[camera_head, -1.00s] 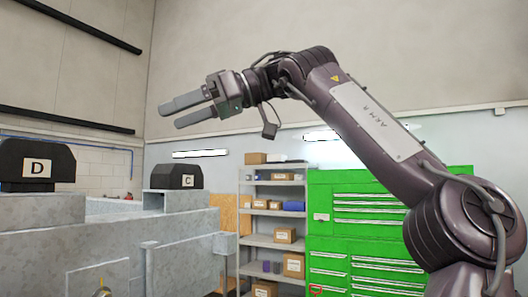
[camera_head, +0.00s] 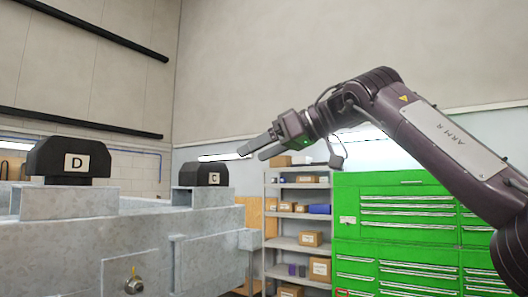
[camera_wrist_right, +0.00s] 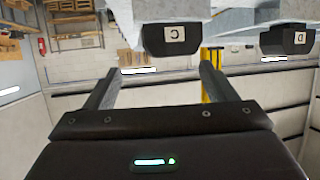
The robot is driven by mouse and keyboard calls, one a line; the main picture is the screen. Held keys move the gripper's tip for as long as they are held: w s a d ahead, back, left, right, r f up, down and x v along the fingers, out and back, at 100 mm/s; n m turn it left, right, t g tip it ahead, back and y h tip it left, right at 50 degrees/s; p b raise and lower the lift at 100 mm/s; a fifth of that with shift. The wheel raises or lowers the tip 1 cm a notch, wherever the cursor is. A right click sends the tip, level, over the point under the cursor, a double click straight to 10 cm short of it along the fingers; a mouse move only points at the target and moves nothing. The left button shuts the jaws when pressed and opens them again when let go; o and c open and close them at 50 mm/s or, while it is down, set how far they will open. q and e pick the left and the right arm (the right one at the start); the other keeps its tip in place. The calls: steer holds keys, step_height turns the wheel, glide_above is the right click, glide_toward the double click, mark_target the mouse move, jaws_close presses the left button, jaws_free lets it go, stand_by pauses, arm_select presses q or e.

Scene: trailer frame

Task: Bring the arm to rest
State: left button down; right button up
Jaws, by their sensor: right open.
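My right arm comes in from the right in the head view. Its gripper (camera_head: 258,148) is raised in front of the wall, above the shelf. The two fingers are apart with nothing between them. The right wrist view also shows the open fingers (camera_wrist_right: 155,85), with the scene upside down. My left gripper is not in view.
The grey metal trailer frame (camera_head: 60,235) fills the left, carrying black blocks marked D (camera_head: 70,158) and C (camera_head: 200,175). A shelf (camera_head: 283,243) with boxes and a green tool cabinet (camera_head: 400,215) stand behind. The air around the gripper looks clear.

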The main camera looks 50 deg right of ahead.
stand_by(0.4)
